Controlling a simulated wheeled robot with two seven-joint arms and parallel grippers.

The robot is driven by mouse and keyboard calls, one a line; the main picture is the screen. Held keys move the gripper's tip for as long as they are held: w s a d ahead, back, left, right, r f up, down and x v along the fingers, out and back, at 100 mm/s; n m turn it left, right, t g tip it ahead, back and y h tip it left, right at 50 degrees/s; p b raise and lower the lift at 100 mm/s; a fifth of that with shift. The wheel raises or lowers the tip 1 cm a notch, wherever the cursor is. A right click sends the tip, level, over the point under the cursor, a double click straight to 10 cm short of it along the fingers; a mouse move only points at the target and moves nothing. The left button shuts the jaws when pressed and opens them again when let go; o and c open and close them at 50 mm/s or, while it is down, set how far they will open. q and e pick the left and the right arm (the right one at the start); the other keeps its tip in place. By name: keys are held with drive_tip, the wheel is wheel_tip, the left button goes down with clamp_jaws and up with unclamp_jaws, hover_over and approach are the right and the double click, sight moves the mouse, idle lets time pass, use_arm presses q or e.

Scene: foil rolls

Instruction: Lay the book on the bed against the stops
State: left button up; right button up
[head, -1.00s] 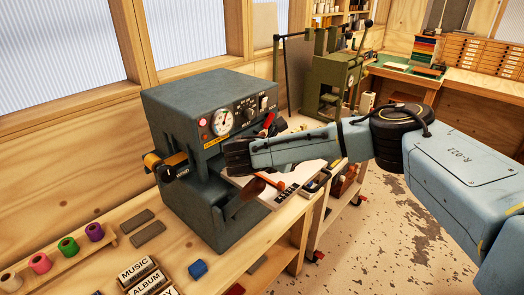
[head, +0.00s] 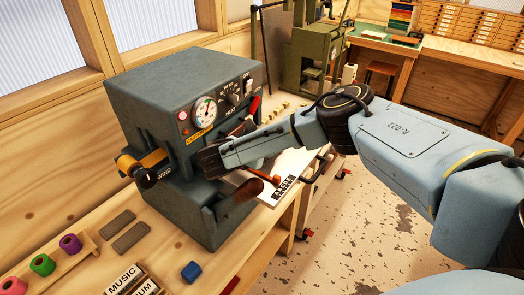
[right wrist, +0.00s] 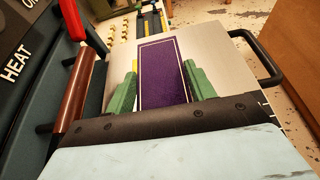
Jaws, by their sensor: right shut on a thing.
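A purple book (right wrist: 163,85) with a thin gold border lies between the two green fingers of my right gripper (right wrist: 162,76) in the right wrist view. The gripper is shut on it. The pale flat bed (right wrist: 222,60) spreads beneath and around the book; I cannot tell whether the book touches it. In the head view my right gripper (head: 208,160) is at the front opening of the grey press, and the book is hidden there. The bed's pale end (head: 290,178) sticks out to the right. I cannot make out the stops clearly. My left gripper is not in view.
The grey press (head: 185,90) has a gauge and a HEAT knob. A brown bar handle (right wrist: 77,95) runs close left of the bed, and a black loop handle (right wrist: 262,60) is at its right.

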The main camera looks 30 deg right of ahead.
drive_tip(key=shift+f, duration=0.9)
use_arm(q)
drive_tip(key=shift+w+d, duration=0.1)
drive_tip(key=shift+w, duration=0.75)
use_arm(e)
drive_tip(key=o, duration=1)
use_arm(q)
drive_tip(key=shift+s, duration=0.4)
use_arm(e)
drive_tip(key=shift+a, duration=0.1)
